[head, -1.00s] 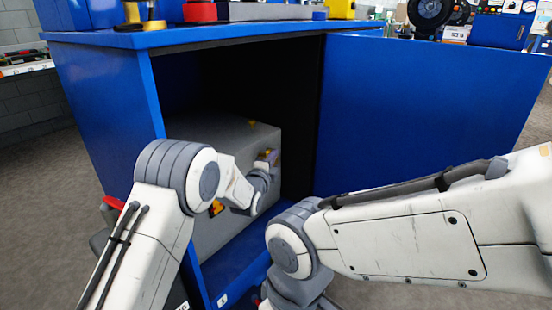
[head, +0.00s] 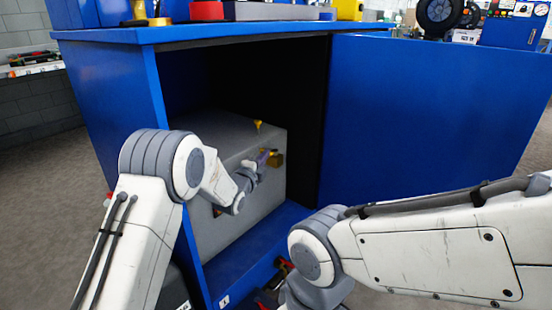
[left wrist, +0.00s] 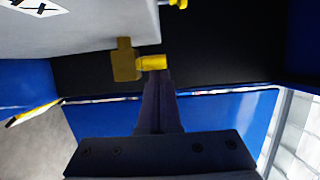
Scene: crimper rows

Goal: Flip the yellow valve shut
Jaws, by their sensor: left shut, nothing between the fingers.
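The valve is on the grey box inside the blue cabinet. Its brass body (head: 277,160) shows on the box's face in the head view. In the left wrist view the brass body (left wrist: 125,60) has a short yellow handle (left wrist: 152,62) pointing sideways to the right. My left gripper (head: 262,160) reaches into the cabinet beside the valve. Its fingers (left wrist: 158,78) are shut and empty, with their tips right at the yellow handle; I cannot tell whether they touch. My right arm crosses the lower right of the head view; its fingers do not show.
The grey box (head: 235,235) stands on the blue cabinet (head: 110,110) floor. A small yellow fitting (head: 258,125) sits on the box's top edge. The open blue door (head: 420,120) stands on the right. My left arm hides part of the box.

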